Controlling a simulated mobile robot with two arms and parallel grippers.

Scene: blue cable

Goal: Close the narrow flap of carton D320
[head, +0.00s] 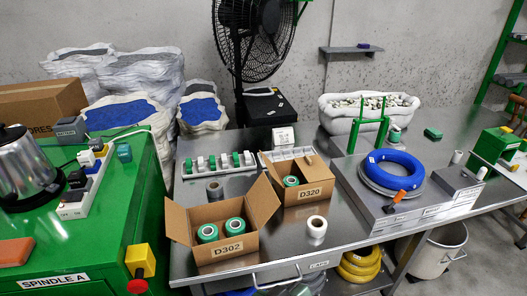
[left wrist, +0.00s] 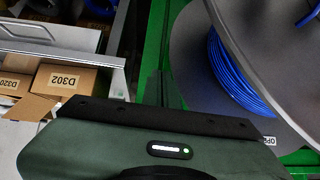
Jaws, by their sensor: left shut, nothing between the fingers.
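Carton D320 (head: 308,193) is a small brown box on the steel bench in the head view. Its top is at least partly open, and a green-wrapped roll (head: 291,181) shows inside. In the left wrist view carton D320 (left wrist: 12,82) is partly cut off at the left edge. My left gripper (left wrist: 160,90) shows there with shut, empty fingers, apart from the carton. It is not in the head view, and my right gripper is in no view.
A white roll (head: 316,228) stands at right. A grey fixture (head: 400,211) bears a blue cable coil (head: 391,170). A cable spool (left wrist: 200,75) is close to my left gripper.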

